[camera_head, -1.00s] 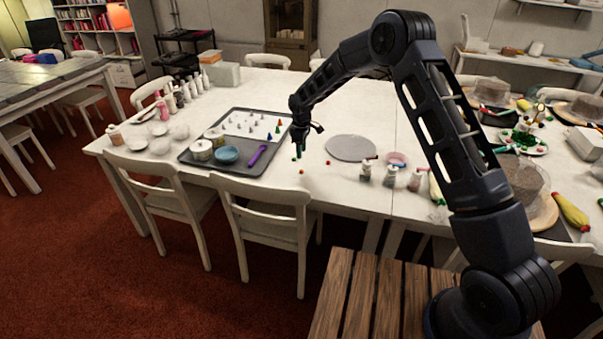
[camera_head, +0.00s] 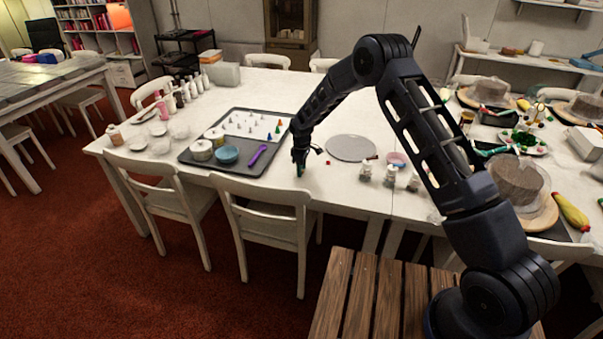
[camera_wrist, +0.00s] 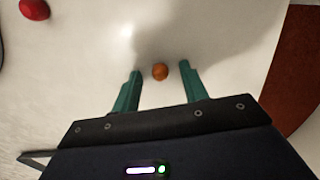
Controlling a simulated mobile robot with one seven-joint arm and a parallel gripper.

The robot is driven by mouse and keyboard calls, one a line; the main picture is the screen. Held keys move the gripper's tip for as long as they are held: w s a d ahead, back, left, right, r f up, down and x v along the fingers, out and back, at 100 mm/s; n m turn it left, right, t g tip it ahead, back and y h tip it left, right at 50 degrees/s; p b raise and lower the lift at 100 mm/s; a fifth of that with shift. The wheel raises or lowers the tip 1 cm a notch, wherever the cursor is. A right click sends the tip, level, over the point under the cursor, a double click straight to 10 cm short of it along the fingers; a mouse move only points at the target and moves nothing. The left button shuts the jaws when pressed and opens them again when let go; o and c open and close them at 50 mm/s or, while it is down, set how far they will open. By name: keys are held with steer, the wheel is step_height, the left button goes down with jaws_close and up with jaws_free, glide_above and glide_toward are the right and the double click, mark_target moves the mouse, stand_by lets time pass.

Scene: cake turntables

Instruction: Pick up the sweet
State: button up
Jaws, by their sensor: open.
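An orange round sweet (camera_wrist: 160,72) lies on the white table in the wrist view. It sits between the tips of my gripper's two green fingers (camera_wrist: 159,82), nearer the right one, with a gap on each side. A red round sweet (camera_wrist: 34,9) lies farther off at the upper left of the wrist view. In the head view my gripper (camera_head: 300,170) points down, low over the table near its front edge. It is open and empty. The orange sweet is hidden there, and a small red spot (camera_head: 327,162) shows to the right of the gripper.
A dark tray (camera_head: 222,169) with a blue bowl (camera_head: 227,155), jars and a purple tool (camera_head: 257,155) lies left of my gripper. A grey round disc (camera_head: 351,148) and small bottles (camera_head: 389,175) are to the right. The table's front edge and a chair (camera_head: 265,220) are close.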

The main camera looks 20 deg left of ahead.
jaws_close()
steer(key=shift+r, duration=0.15)
